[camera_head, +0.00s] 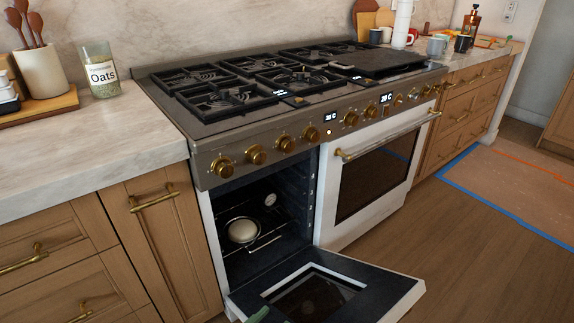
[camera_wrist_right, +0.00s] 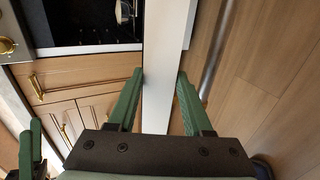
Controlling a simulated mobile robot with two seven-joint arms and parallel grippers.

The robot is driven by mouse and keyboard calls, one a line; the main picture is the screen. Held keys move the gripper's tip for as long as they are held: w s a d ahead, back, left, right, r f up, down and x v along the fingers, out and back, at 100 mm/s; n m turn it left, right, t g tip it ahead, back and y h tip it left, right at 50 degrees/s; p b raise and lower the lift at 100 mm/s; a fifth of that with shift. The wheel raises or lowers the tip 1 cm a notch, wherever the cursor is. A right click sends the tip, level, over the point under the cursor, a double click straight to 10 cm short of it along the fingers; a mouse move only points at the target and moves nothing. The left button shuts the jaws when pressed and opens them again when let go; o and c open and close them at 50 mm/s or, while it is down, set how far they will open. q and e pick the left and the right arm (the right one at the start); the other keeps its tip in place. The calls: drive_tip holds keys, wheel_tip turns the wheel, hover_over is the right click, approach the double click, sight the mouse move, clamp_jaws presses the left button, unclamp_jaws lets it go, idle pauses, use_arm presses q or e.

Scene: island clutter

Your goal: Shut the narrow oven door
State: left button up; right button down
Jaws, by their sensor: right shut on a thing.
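The narrow oven door (camera_head: 365,293) hangs open, folded down and out from the left oven (camera_head: 262,225), with its dark inner side up and a window in it. In the right wrist view the white edge of the door (camera_wrist_right: 166,40) runs between the two green fingers of my right gripper (camera_wrist_right: 160,76), which is shut on it. A green fingertip (camera_head: 258,314) shows at the door's near left edge in the head view. Part of my left gripper (camera_wrist_right: 30,148) seems to show at the lower left of the wrist view; its opening is unclear.
A pale round dish (camera_head: 243,231) sits on the rack inside the oven. The wider oven door (camera_head: 372,178) beside it is shut. Wooden cabinets (camera_head: 160,240) stand on the left. Wooden floor (camera_head: 480,230) is clear to the right, with a blue-edged mat (camera_head: 525,187) beyond.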

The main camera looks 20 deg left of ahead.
drive_tip(key=shift+w+a+r+p, duration=0.25)
drive_tip(key=shift+a+r+p, duration=0.15)
drive_tip(key=shift+r+p, duration=0.45)
drive_tip(key=shift+w+a+r+p, duration=0.3)
drive_tip(key=shift+r+p, duration=0.25)
drive_tip(key=shift+p, duration=0.45)
drive_tip(key=shift+a+r+p, duration=0.2)
drive_tip(key=shift+r+p, duration=0.2)
drive_tip(key=shift+p, duration=0.05)
use_arm(q)
drive_tip(key=s+d+f+n+g+p, duration=0.1)
drive_tip(key=s+f+g+p, duration=0.2)
drive_tip(key=s+f+g, duration=0.2)
drive_tip(key=shift+s+y, duration=0.4)
drive_tip(key=shift+s, duration=0.1)
use_arm(e)
drive_tip(key=shift+w+a+r+g+h, duration=0.25)
drive_tip(key=shift+a+r, duration=0.1)
drive_tip(key=shift+r, duration=0.1)
drive_tip(key=shift+w+a+r+g+h, duration=0.2)
drive_tip(key=shift+a+r+h, duration=0.1)
drive_tip(key=shift+r, duration=0.1)
use_arm(q)
drive_tip(key=shift+d, duration=0.1)
